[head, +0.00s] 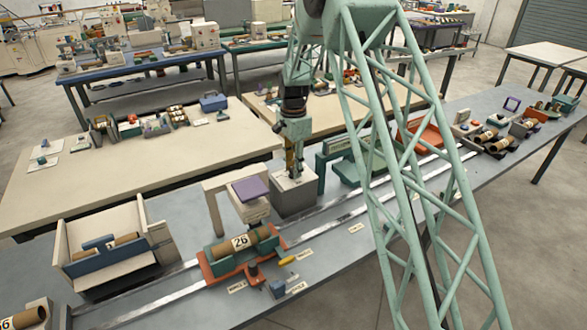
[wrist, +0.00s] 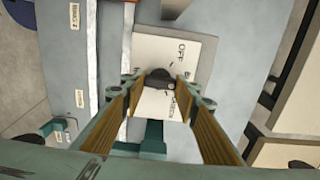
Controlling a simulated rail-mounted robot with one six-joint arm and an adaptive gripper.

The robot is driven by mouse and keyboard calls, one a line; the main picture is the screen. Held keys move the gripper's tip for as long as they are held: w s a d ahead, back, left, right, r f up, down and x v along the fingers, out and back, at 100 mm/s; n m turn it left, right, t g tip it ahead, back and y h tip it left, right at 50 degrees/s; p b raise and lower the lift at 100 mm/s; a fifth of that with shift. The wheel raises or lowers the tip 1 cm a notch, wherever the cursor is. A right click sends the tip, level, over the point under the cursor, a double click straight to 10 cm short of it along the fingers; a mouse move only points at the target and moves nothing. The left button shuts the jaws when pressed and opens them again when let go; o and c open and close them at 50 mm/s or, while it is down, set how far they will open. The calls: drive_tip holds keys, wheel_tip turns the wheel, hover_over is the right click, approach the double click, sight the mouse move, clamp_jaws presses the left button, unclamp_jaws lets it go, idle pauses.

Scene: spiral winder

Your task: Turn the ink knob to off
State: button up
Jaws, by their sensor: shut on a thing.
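The ink knob (wrist: 160,80) is a dark knob on a pale panel (wrist: 158,50). The panel reads OFF at its top right, with a partly hidden label below it and what looks like GREEN near the right finger. Which mark the knob points to is unclear. My gripper (wrist: 162,84) has one finger on each side of the knob and is shut on it. In the head view, my gripper (head: 290,172) points down onto the pale box (head: 295,196), and the knob is hidden there.
A pale stand with a purple top (head: 250,188) is close left of the box. A red cradle (head: 238,262) holds a roll marked 26 in front. A green machine frame (head: 335,150) stands close on the right. Metal rails (head: 330,205) run along the grey bench.

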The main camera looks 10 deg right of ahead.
drive_tip(key=shift+n, duration=0.4)
drive_tip(key=n+b, duration=0.1)
drive_tip(key=n, duration=0.4)
drive_tip(key=n+b, duration=0.1)
drive_tip(key=n, duration=0.5)
idle(0.4)
idle(0.5)
drive_tip(key=o, duration=0.8)
drive_tip(key=shift+o, duration=0.2)
drive_tip(key=shift+r, duration=0.15)
wheel_tip(320, 180, up, 12)
idle(0.7)
